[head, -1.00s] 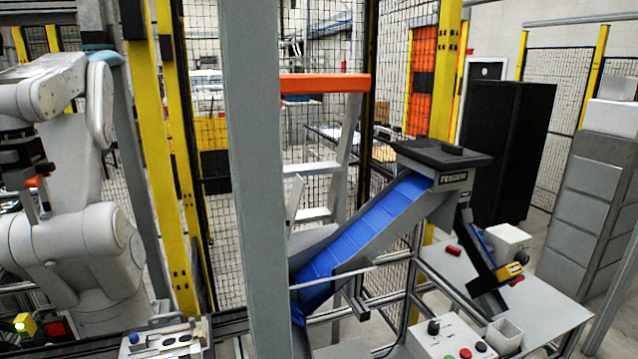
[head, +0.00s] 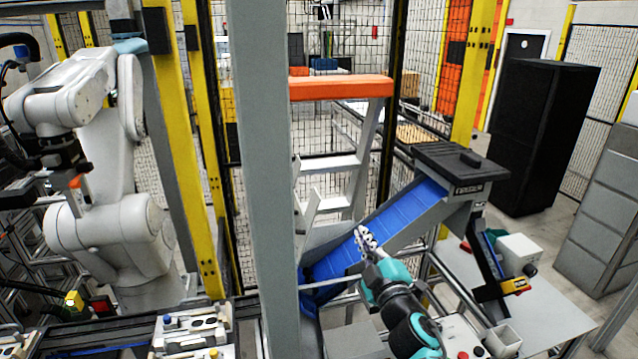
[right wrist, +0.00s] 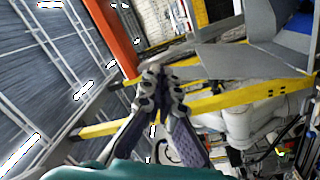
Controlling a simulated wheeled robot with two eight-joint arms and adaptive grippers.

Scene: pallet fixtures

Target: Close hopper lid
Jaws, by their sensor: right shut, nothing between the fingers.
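The hopper (head: 480,190) stands at the upper end of the blue inclined conveyor (head: 395,215), right of the middle in the head view. Its dark grey lid (head: 440,158), with a black block on top, lies flat across the hopper's top. I cannot tell whether it is fully seated. My right gripper (head: 366,238) is shut and empty. It shows in front of the conveyor, lower and left of the lid, apart from it. In the right wrist view its fingertips (right wrist: 160,72) are together with nothing between them. My left gripper is not in view.
A grey post (head: 258,180) stands left of the conveyor. A white robot arm (head: 100,235) is at the left. Right of the conveyor are a table (head: 548,318) with a white box (head: 517,255) and a black cabinet (head: 540,135). A ladder with an orange top (head: 340,88) stands behind.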

